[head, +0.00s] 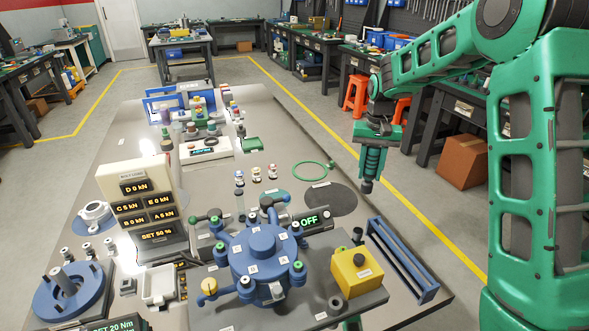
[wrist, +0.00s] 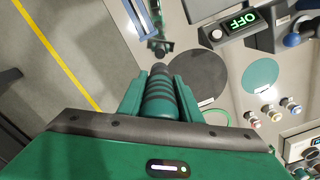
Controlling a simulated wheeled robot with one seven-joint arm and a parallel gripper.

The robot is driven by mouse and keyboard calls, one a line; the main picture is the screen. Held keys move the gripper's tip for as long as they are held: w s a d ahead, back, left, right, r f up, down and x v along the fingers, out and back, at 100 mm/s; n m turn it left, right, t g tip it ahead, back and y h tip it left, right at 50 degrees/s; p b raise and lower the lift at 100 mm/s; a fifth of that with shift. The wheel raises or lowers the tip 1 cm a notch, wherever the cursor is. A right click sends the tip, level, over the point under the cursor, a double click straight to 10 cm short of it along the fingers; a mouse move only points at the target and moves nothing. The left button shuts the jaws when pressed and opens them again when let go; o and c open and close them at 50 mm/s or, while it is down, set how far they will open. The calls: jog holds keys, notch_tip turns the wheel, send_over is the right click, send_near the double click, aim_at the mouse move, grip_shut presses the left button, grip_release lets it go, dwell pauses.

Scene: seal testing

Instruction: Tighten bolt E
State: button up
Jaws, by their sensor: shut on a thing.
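My gripper (head: 372,145) is shut on a ribbed dark green and black cylindrical tool (head: 369,163), which points down in the air beyond the table's right edge. The tool also shows between the jaws in the wrist view (wrist: 160,97). The blue round vessel (head: 262,252) stands on a grey plate at the near middle of the table, well below and left of my gripper. Several bolts with green marks ring its lid. Its small white labels are too small to read, so I cannot tell which is bolt E. The load display (head: 145,212) reads D 0 kN and E 0 kN.
A yellow box with a button (head: 356,270) and a blue rack (head: 402,260) stand right of the vessel. A black panel reading OFF (head: 311,220) stands behind it. A dark round mat (head: 330,199) and green ring (head: 310,171) lie flat. A display reading SET 20 Nm (head: 118,326) is at near left.

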jog(key=s+a+r+n, duration=0.8)
jog(key=s+a+n, duration=0.2)
jog(key=s+a, duration=0.15)
jog(key=s+a+r+n, duration=0.8)
jog(key=s+a+n, duration=0.15)
jog(key=a, duration=0.25)
send_near(298, 224)
jog(key=shift+w+f, duration=0.15)
jog(key=shift+s, duration=0.2)
jog(key=shift+f, duration=1.2)
dwell(2.6)
jog(key=shift+r, duration=2.5)
